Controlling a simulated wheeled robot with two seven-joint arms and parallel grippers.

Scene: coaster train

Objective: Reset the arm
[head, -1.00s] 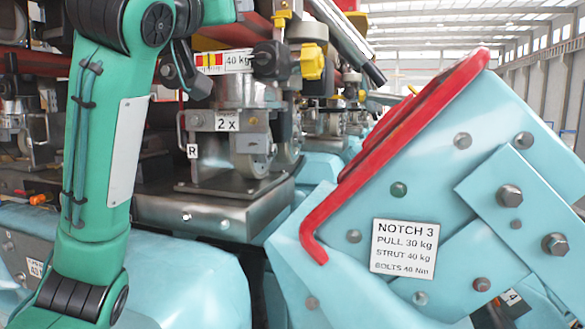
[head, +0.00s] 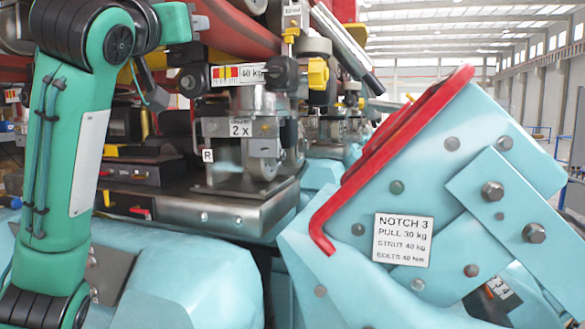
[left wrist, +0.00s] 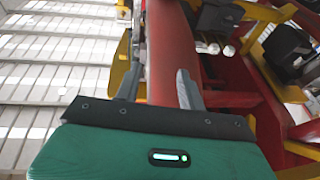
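My left arm, green with black joints, comes in at the left of the head view and bends upward; its gripper is outside that view. In the left wrist view my left gripper (left wrist: 158,88) has its two grey fingers apart with a gap between them. Nothing is held between the fingers. A red tube (left wrist: 172,50) runs behind them; I cannot tell whether it touches either finger. My right arm and right gripper are in no view.
A red-edged turquoise bracket (head: 440,180) with a "NOTCH 3" plate (head: 403,240) stands at the right. A wheel assembly (head: 262,150) sits on a metal block (head: 210,205) in the middle. Red and yellow framework (left wrist: 270,70) crowds the right of the left wrist view.

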